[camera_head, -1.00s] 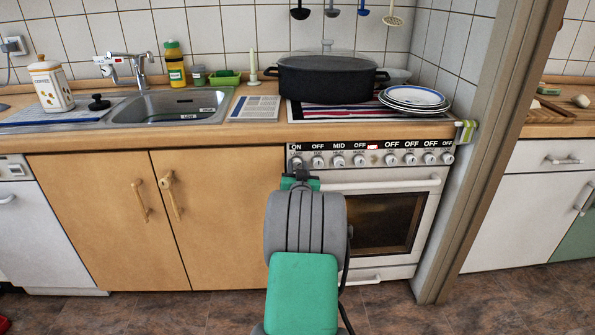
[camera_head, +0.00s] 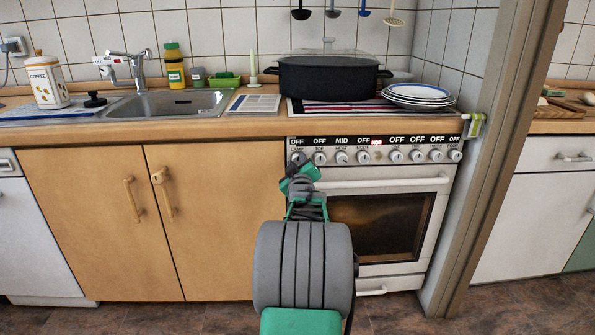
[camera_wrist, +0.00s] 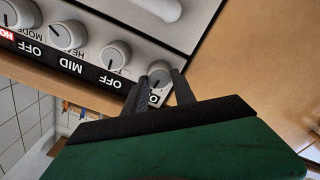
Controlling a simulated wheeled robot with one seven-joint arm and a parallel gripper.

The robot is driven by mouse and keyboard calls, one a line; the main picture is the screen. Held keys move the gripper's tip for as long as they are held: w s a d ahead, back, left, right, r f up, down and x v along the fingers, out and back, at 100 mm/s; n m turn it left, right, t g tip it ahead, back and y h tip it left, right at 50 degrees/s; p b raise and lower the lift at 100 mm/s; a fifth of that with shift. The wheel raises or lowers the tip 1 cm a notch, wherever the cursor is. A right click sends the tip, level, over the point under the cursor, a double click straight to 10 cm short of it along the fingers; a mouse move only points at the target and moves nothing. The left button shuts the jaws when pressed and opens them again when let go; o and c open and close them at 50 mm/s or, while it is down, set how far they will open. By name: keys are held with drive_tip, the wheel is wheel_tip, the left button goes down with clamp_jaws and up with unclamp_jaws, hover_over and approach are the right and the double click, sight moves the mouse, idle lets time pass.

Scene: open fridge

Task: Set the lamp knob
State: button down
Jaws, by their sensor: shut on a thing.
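The lamp knob (camera_head: 298,157) is the leftmost round white knob on the stove's control panel, and the label above it reads OFF in the head view. In the wrist view the lamp knob (camera_wrist: 159,70) sits between the two dark fingertips. My gripper (camera_head: 298,166) reaches the panel from below and is shut on this knob, its wrist tilted. The fingers (camera_wrist: 160,84) cover part of the knob's edge and part of its label in the wrist view.
Several other knobs line the panel to the right; the third label reads MID, the others OFF. The oven handle (camera_head: 382,183) runs just below the panel. A black pot (camera_head: 330,79) and stacked plates (camera_head: 418,92) stand on the stove top.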

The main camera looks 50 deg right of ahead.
drive_tip(key=shift+f+n+b, duration=0.1)
drive_tip(key=shift+n+b, duration=0.3)
drive_tip(key=shift+n, duration=0.2)
drive_tip(key=c, duration=1)
unclamp_jaws()
drive_tip(key=shift+c, duration=0.2)
drive_tip(key=shift+a, duration=0.1)
drive_tip(key=p+v, duration=0.1)
drive_tip(key=v, duration=0.6)
drive_tip(key=shift+s+a+p, duration=0.2)
drive_tip(key=shift+s+p, duration=0.1)
